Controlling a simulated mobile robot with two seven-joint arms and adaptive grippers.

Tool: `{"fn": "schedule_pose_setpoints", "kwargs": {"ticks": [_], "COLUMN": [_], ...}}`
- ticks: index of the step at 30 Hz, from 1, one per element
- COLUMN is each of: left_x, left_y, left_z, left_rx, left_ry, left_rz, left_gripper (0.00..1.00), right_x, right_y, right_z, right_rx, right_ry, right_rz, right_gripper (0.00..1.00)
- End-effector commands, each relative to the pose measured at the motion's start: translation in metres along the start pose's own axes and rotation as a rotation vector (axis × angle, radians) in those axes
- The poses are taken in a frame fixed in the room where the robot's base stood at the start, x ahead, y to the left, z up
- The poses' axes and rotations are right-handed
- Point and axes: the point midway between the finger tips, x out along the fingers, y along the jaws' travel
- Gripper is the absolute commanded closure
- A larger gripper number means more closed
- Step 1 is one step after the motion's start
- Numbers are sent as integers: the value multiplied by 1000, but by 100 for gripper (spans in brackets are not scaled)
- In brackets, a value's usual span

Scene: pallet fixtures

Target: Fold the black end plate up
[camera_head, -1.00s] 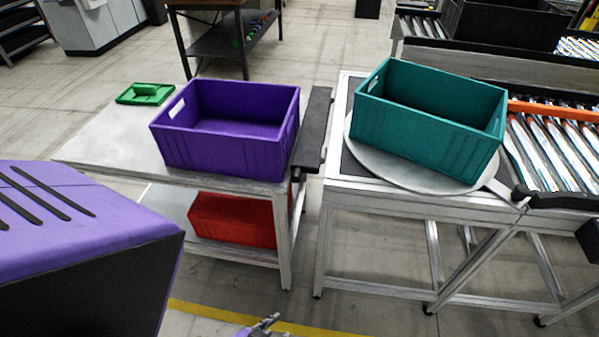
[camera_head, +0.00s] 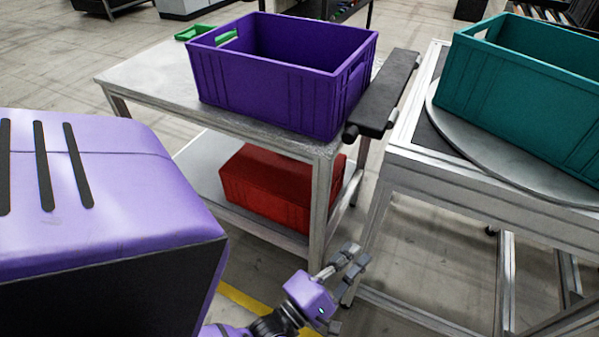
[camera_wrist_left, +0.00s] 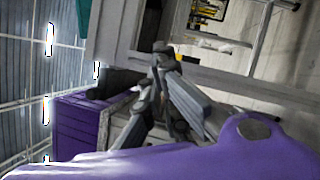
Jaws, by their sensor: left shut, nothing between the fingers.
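The black end plate (camera_head: 386,95) is a long dark slab at the right end of the grey metal table (camera_head: 150,75). It looks roughly flat, near tabletop height, and spans much of the gap towards the neighbouring stand. My left gripper (camera_head: 352,257) is shut and empty. In the head view it shows below the plate's near end, in front of the table's near right leg, apart from the plate. In the left wrist view the gripper fingers (camera_wrist_left: 163,55) show, with a dark bar end, possibly the plate, to their left. My right gripper is not in view.
A purple crate (camera_head: 275,90) stands on the table beside the plate. A red crate (camera_head: 265,190) sits on the lower shelf, and a green object (camera_head: 195,32) lies behind. A teal crate (camera_head: 520,100) stands on a round turntable (camera_head: 490,170) on the right stand.

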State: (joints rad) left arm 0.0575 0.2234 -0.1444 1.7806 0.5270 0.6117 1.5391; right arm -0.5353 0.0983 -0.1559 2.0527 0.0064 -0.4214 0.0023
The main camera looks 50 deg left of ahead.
Motion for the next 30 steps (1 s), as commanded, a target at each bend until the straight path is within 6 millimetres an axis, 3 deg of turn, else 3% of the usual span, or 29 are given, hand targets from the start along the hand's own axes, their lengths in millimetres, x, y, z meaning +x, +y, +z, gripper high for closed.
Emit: {"fn": "schedule_pose_setpoints", "kwargs": {"ticks": [1,6,12,20,30], "left_x": [15,53,68,76,122], "left_y": [-9,6,16,28,71], "left_z": [-11,-43,-73,-82,-92], "left_rx": [-151,-664,-1046,-1168,-1165], "left_ry": [-4,-75,-205,-270,-272], "left_rz": [94,420,669,754,753], "left_gripper": [100,100,100,100,100], "right_x": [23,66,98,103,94], "right_y": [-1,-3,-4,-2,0], "right_z": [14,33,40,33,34], "right_rx": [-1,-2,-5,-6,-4], "right_ry": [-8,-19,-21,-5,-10], "right_rz": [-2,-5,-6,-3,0], "right_gripper": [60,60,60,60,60]}}
